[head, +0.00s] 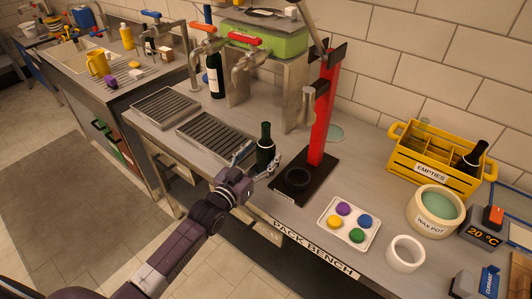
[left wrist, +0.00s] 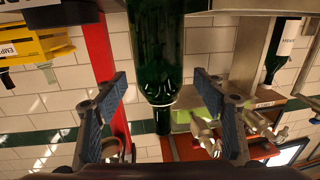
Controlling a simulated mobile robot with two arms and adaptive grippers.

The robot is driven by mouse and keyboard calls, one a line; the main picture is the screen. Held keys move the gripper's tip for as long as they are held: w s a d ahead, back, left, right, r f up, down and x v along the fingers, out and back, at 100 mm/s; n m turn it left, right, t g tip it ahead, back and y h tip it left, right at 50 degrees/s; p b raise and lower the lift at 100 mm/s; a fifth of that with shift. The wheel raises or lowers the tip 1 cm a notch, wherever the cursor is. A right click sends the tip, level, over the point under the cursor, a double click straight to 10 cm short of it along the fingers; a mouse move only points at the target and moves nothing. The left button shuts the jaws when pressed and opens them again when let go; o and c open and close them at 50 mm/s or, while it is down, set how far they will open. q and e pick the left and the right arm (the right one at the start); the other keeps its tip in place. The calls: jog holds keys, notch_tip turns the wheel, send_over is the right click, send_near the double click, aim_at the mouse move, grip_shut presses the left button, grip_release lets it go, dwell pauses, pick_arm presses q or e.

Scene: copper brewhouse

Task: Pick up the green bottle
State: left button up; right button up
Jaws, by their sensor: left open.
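The green bottle (head: 265,150) stands upright on the pack bench, dark green, between the slatted drip tray and the black base of the red-posted stand. My left gripper (head: 257,163) comes in from the front left, and its open fingers reach either side of the bottle's lower body. In the left wrist view, which is upside down, the bottle (left wrist: 157,45) stands between the two blue-padded fingers (left wrist: 160,84), with a visible gap on each side. Its neck points down in that picture. My right gripper is not in view.
The red stand (head: 325,110) rises close to the bottle's right. A labelled dark bottle (head: 214,80) stands behind by the taps. A yellow EMPTIES crate (head: 428,172) holds another bottle.

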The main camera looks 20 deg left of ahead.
pick_arm(q)
jog(key=shift+x, duration=0.8)
jog(key=shift+w, duration=0.35)
jog(key=shift+w+d, duration=0.1)
jog(key=shift+w, duration=0.05)
jog(key=c, duration=1.4)
jog(key=shift+c, duration=0.3)
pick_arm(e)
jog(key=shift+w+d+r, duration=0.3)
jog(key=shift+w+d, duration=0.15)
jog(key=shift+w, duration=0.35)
pick_arm(q)
jog(key=shift+r, duration=0.15)
